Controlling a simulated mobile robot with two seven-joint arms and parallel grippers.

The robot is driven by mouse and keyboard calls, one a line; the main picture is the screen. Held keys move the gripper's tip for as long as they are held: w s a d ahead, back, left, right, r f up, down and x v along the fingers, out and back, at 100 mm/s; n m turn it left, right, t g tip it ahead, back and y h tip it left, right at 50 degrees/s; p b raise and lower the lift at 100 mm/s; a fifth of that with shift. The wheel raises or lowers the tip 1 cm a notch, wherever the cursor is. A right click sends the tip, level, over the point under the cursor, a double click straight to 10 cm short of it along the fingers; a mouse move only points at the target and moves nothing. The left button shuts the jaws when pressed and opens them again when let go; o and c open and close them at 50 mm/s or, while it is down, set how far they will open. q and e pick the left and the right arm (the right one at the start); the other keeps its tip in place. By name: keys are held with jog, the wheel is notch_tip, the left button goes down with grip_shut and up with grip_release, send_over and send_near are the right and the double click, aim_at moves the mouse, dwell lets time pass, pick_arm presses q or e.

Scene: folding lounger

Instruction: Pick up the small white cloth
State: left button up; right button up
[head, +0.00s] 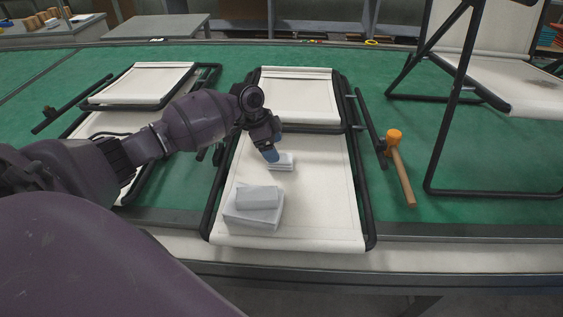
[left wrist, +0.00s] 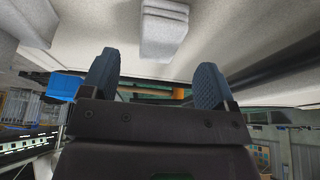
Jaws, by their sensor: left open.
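A small white folded cloth (head: 284,163) lies on the white fabric of the middle folding lounger (head: 325,190). My left gripper (head: 270,153) is just above and left of it, fingers pointing down, partly covering it in the head view. In the left wrist view the small cloth (left wrist: 164,30) lies beyond the blue fingertips, roughly between them, with clear space before it. The left gripper (left wrist: 155,80) is open, with nothing between its fingers. My right gripper is in neither view.
A larger folded cloth (head: 245,218) with a smaller grey-white one (head: 257,196) on top lies near the lounger's front end. An orange-headed mallet (head: 399,160) lies on the green table (head: 400,205) to the right. Other loungers stand left and right.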

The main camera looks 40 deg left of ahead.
pick_arm(q)
jog(key=shift+b+x, duration=0.4)
jog(key=shift+x, duration=2.3)
jog(key=shift+s, duration=0.1)
jog(key=shift+c, duration=0.2)
jog(key=c, duration=1)
